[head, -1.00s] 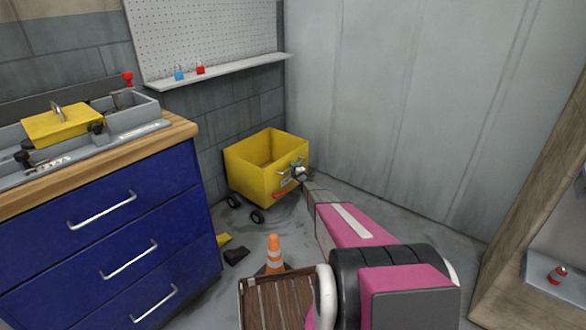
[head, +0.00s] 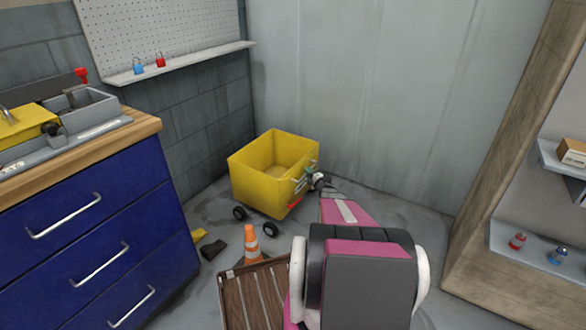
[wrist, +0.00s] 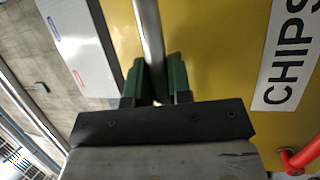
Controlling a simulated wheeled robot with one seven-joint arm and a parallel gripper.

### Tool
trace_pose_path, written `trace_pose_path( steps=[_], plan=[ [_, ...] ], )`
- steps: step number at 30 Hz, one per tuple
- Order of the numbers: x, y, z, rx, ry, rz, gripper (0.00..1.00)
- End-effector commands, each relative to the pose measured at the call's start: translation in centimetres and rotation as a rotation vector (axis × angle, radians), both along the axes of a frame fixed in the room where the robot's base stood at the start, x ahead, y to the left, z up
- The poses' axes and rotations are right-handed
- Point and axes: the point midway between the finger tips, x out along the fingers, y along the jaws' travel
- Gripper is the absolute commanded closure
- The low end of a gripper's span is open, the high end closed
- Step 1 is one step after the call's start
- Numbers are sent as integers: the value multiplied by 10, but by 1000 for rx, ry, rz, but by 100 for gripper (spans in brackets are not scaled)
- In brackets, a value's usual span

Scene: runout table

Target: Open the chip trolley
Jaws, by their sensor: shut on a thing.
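The chip trolley (head: 250,185) is a yellow open-topped box on dark wheels, standing on the floor by the back corner. In the wrist view its yellow face (wrist: 215,60) carries a white "CHIPS" label (wrist: 287,60). My gripper (head: 308,180) is at the trolley's right-hand side. In the wrist view the green fingers of my gripper (wrist: 155,78) are shut on a metal handle bar (wrist: 149,35), one on each side of it. A red lever or bar (wrist: 300,158) shows at the lower right of that view. My arm hides part of the trolley's near side.
A blue drawer bench (head: 95,235) is at left, a wooden shelf unit (head: 505,170) at right. Dark and yellow scraps (head: 210,249) lie near the bench.

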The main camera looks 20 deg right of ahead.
Motion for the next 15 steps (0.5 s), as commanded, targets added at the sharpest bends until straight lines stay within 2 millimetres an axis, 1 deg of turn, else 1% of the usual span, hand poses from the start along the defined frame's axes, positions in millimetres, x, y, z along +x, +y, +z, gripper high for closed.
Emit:
trace_pose_path(
  steps=[1, 6, 12, 15],
  plan=[
    [-17, -11, 1, 0, 1, -3, 100],
    [-52, -39, 1, 0, 1, -2, 100],
    [-79, -62, 0, 1, 1, -1, 100],
    [-87, -69, 0, 0, 1, 1, 100]
  ],
)
